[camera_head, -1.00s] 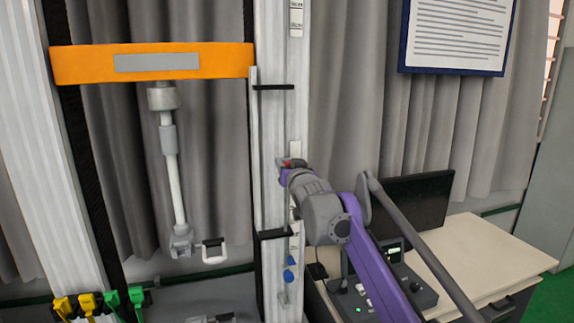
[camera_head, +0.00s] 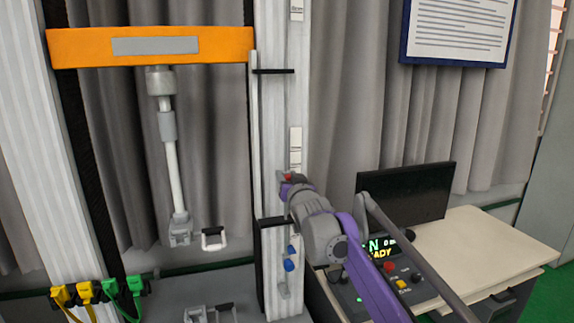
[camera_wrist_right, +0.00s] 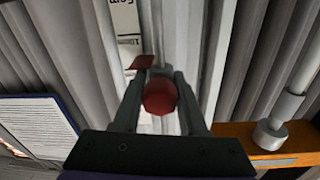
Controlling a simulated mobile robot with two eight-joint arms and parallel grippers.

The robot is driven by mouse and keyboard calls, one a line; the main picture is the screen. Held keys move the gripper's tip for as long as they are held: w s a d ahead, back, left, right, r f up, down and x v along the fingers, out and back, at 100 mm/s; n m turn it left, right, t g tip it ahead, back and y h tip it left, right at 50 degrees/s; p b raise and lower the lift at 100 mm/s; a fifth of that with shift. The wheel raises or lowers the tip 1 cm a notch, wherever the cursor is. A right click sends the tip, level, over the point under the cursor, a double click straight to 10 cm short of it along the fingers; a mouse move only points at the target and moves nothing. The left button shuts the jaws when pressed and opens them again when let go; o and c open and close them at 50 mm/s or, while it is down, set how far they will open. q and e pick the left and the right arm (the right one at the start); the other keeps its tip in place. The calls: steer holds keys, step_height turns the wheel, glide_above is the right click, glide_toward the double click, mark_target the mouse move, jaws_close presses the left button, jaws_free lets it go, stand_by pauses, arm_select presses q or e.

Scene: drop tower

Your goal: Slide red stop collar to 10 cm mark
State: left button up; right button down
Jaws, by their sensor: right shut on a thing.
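The red stop collar (camera_wrist_right: 160,96) sits between the fingers of my right gripper (camera_wrist_right: 158,88) in the right wrist view, its round red knob facing the camera. My right gripper is shut on it. In the head view the right gripper (camera_head: 287,182) is at the right column, and a bit of red collar (camera_head: 288,177) shows at its tip; the rest is hidden. My left gripper is not in view.
An orange crosshead (camera_head: 215,44) spans the columns, with a grey rod (camera_head: 173,165) hanging below. A control box (camera_head: 385,265) and monitor (camera_head: 408,195) stand on the desk at right.

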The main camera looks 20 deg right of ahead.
step_height(320, 180, down, 3)
steer(key=shift+r, duration=0.2)
steer(key=shift+c, duration=2.4)
jaws_free()
steer(key=shift+r, duration=0.1)
steer(key=s+b, duration=0.1)
steer(key=s, duration=0.9)
steer(key=shift+s, duration=0.4)
